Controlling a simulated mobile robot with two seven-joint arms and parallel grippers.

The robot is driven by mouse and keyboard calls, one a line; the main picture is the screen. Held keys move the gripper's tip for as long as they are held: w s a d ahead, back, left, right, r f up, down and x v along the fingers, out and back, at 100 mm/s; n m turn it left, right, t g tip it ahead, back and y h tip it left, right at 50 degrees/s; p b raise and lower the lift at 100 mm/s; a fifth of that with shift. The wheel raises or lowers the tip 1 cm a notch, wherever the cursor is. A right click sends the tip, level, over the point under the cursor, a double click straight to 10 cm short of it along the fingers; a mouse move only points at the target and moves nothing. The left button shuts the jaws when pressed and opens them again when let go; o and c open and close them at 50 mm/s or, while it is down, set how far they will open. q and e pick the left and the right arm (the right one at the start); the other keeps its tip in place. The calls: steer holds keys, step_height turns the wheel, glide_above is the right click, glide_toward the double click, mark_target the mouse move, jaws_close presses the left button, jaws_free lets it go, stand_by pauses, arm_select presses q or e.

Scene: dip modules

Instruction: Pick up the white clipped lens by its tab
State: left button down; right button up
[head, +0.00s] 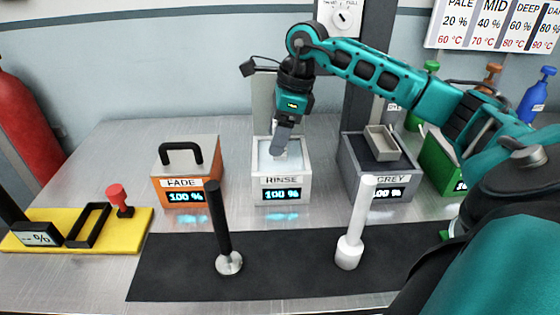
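My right gripper (283,142) points down into the open top of the box labelled RINSE (302,188), which reads 100 %. Its fingers overlap in this view, so whether they are open or shut does not show. A pale surface lies inside the box around the fingertips. I cannot make out the white clipped lens or its tab; the gripper may hide it. My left gripper is not in view.
An orange FADE box (206,160) with a black handle stands left, a GREY box (345,165) right. A black post (220,225) and a white post (355,225) stand on the dark mat (285,275). A yellow board (130,232) lies left.

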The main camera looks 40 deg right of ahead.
steer(key=c, duration=0.9)
jaws_close()
steer(key=shift+r, duration=0.1)
